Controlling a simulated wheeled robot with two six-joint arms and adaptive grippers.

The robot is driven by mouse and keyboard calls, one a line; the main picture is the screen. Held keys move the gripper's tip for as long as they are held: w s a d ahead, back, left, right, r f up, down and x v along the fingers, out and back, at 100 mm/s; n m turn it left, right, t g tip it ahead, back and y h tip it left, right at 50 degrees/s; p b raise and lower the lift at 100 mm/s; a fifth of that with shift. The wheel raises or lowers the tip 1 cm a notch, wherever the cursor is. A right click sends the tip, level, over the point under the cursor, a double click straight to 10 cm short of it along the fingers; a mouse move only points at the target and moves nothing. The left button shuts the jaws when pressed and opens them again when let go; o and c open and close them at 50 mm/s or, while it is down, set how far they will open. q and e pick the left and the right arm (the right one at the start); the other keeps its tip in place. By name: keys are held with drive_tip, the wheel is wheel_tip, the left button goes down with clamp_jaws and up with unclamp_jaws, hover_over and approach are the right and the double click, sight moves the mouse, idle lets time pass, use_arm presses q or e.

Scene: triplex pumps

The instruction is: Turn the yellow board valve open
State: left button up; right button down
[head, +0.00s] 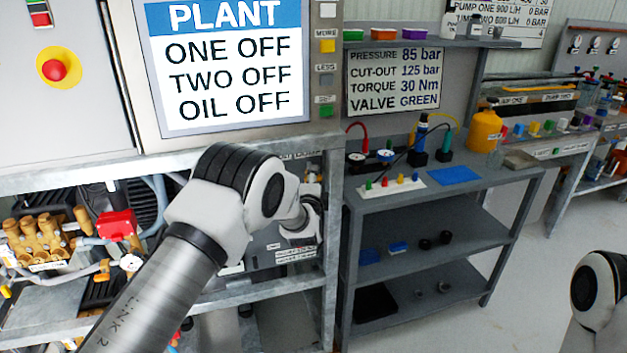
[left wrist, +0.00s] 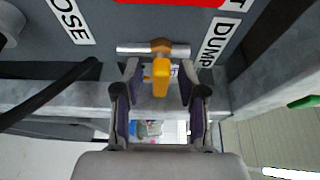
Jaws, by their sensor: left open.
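The yellow board valve (left wrist: 161,76) shows in the left wrist view. Its yellow handle hangs from a brass-coloured body on a short silver pipe, between the labels "HOSE" and "DUMP". My left gripper (left wrist: 158,92) is open, with one finger on each side of the handle. Gaps show between the handle and both fingers, and I cannot make out any contact. In the head view my left arm and wrist (head: 300,220) reach to the board at the bench's right end and hide the valve. My right arm shows at the lower right; its gripper is out of view.
A plant screen (head: 228,65) reading ONE OFF, TWO OFF, OIL OFF stands above the bench. Brass pump parts (head: 45,237) and a red part (head: 117,225) are at the left. A grey shelf unit (head: 425,235) stands close on the right. Floor beyond it is clear.

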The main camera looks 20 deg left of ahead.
use_arm(q)
drive_tip(key=shift+d, duration=0.1)
drive_tip(key=shift+c, duration=1)
clamp_jaws()
